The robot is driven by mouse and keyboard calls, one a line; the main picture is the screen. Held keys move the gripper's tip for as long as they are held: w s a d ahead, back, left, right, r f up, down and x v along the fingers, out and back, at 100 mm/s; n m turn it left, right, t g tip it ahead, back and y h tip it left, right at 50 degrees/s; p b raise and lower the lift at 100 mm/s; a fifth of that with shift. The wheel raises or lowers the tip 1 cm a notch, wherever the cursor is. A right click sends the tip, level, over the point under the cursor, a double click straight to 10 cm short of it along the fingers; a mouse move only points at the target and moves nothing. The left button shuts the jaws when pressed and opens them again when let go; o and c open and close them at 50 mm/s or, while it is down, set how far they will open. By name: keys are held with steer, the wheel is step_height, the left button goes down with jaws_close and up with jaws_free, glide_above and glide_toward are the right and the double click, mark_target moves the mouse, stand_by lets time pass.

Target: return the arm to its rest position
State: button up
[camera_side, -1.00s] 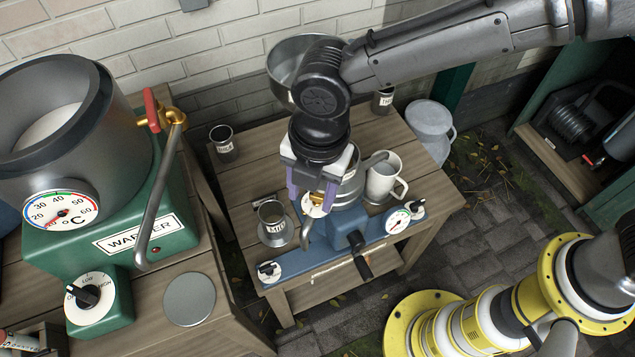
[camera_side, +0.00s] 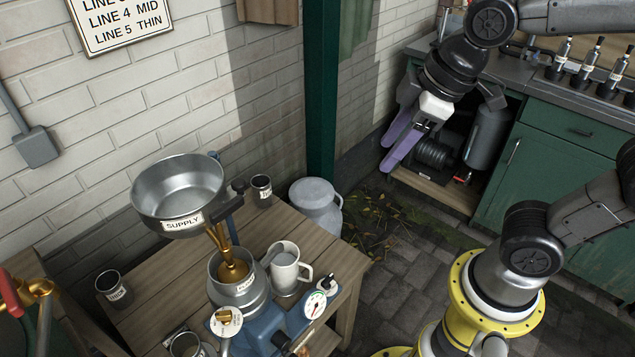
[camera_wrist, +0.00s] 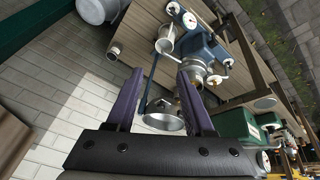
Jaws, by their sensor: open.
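My gripper (camera_side: 405,140) is raised in the air at the upper right of the side view, with its purple fingers pointing down and left. The fingers are apart and nothing is between them. It is clear of the wooden table and in front of the open green cupboard. In the wrist view my gripper (camera_wrist: 155,100) shows both purple fingers spread, with the table and its machine beyond them.
A green post (camera_side: 321,90), a milk can (camera_side: 317,205) and the green cupboard (camera_side: 545,170) are nearby.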

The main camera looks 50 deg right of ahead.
steer(key=s+d+f+m+t+h, duration=0.1)
steer(key=s+d+m, duration=0.4)
steer(key=s+m, duration=0.1)
steer(key=shift+s+f+m, duration=0.3)
steer(key=shift+s+f, duration=0.1)
steer(key=shift+s, duration=0.15)
